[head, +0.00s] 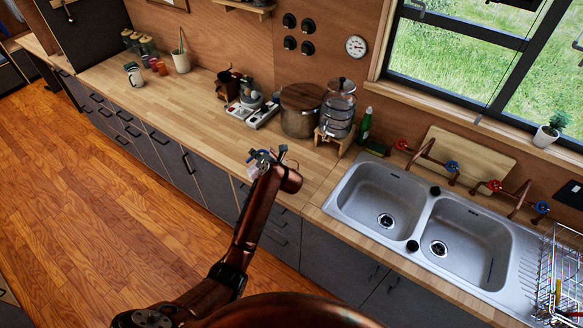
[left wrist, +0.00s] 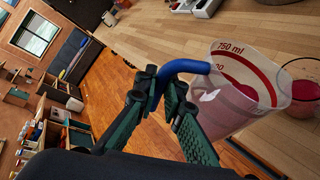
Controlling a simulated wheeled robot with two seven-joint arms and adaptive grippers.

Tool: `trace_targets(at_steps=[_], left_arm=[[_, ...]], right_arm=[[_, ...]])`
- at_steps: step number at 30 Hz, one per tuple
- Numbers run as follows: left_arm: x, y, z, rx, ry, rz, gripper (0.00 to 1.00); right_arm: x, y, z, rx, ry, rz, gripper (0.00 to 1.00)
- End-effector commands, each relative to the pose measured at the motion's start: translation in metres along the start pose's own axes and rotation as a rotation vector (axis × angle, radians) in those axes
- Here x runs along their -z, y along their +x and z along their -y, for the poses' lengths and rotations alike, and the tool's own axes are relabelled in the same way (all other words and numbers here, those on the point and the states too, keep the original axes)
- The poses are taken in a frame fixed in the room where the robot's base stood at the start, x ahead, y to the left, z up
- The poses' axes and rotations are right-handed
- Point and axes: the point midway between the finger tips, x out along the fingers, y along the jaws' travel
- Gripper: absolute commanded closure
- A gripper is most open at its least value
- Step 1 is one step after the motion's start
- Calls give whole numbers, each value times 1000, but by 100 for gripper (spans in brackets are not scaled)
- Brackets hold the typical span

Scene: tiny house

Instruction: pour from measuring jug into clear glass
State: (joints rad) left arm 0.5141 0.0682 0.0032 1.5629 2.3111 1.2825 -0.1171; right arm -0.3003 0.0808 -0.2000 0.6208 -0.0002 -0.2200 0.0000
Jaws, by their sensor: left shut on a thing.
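The measuring jug (left wrist: 245,85) is translucent, with red markings reading 750 ml and a blue handle (left wrist: 185,67). A pinkish tint shows through its lower wall. My left gripper (left wrist: 170,98) is shut on the handle. In the head view my left gripper (head: 268,160) is over the counter's front edge, where the jug (head: 253,172) is small and partly hidden. The clear glass (left wrist: 301,72) is at the right edge of the left wrist view, beside the jug's rim, with pinkish-red liquid inside. I cannot make out the glass in the head view. My right gripper is not in view.
The wooden counter (head: 215,110) holds a steel pot (head: 298,120), a drink dispenser (head: 338,108), a green bottle (head: 364,127) and a coffee-maker-like item (head: 228,85). A double sink (head: 385,200) and dish rack (head: 565,270) are to the right. The counter left of the gripper is mostly clear.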

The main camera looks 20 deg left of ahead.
Motion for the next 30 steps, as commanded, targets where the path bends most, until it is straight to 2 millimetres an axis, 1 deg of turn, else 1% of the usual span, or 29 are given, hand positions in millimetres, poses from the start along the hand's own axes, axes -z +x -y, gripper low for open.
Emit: trace_targets(at_steps=[1, 3, 6, 10, 17, 23, 30], left_arm=[[24, 10, 10, 33, -72, 2, 100], [26, 12, 10, 55, -130, 22, 100], [24, 13, 9, 57, -141, 28, 100], [32, 16, 12, 74, -174, 32, 100], [42, 21, 15, 97, -234, 45, 100], [63, 30, 17, 138, -334, 64, 100], [92, 42, 15, 210, -506, 102, 100]], right_arm=[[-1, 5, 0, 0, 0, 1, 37], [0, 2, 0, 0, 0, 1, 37], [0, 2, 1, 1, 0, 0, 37], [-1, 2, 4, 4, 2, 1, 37], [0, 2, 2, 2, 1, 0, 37], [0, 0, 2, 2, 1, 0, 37], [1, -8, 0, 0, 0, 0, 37]])
